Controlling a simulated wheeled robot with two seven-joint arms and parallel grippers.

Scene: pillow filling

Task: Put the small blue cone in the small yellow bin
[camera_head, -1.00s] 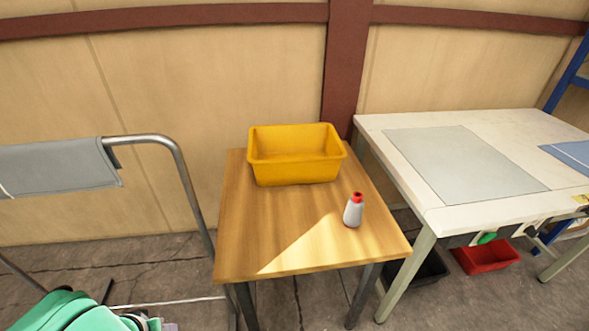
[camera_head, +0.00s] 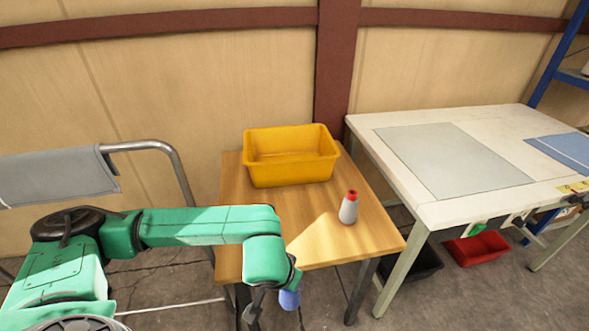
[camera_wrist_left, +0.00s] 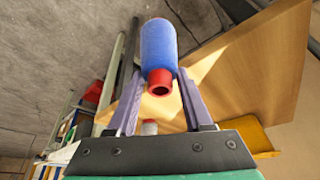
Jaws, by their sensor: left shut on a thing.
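The small blue cone (camera_head: 289,299) is held in my left gripper (camera_head: 272,304), in front of the wooden table's near edge. In the left wrist view the blue cone (camera_wrist_left: 158,46) sits between the two fingers of my left gripper (camera_wrist_left: 158,78), its red end pointing toward the camera. The small yellow bin (camera_head: 292,174) stands upright on the far part of the wooden table, and no contents show in it. My right gripper is not in view.
A grey cone with a red top (camera_head: 349,209) stands on the wooden table (camera_head: 318,238), right of the bin. A white worktable (camera_head: 460,207) stands to the right, with a red bin (camera_head: 476,248) under it. A metal rail frame (camera_head: 180,165) is at the left.

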